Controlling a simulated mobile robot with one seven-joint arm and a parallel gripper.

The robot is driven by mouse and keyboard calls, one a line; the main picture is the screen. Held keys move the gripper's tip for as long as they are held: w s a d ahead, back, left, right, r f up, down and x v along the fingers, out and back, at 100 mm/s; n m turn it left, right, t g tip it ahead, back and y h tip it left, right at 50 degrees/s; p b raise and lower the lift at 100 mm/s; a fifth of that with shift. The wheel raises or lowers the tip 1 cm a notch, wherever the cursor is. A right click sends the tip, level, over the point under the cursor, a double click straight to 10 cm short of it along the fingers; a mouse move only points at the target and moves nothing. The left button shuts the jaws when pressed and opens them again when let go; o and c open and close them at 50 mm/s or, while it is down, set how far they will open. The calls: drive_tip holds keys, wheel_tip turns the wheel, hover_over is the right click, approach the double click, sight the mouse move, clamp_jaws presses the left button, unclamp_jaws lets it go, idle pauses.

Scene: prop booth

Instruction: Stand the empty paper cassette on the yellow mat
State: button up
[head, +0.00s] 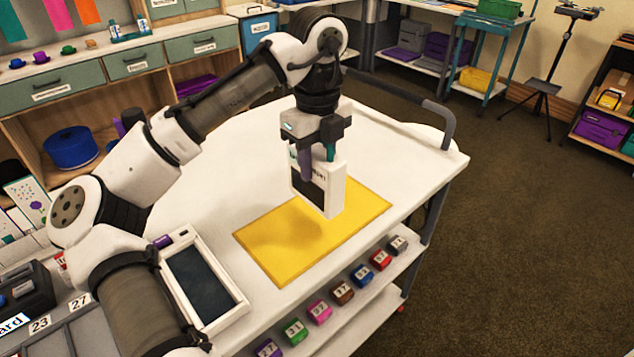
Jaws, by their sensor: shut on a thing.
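The paper cassette (333,187) is a white box with a dark panel on its front. It hangs upright below my gripper (318,160), which is shut on its top edge. The cassette is over the yellow mat (275,262), which lies flat on the white cart top. A soft shadow falls on the mat left of the cassette. The cassette's lower end appears a little above the mat, but I cannot tell the exact gap. The fingers hide part of its upper face.
A framed dark panel (200,280) lies at the front left, beside my arm. A grey rail (440,120) rises at the cart's right end. Several numbered colored blocks (342,292) sit on the shelf below.

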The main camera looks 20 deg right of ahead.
sight(317, 182)
drive_tip(key=shift+f, duration=2.4)
drive_tip(key=o, duration=1.2)
drive_tip(key=shift+f, duration=0.15)
wheel_tip(317, 182, up, 12)
drive_tip(key=shift+r+p, duration=0.2)
drive_tip(key=shift+p, duration=0.1)
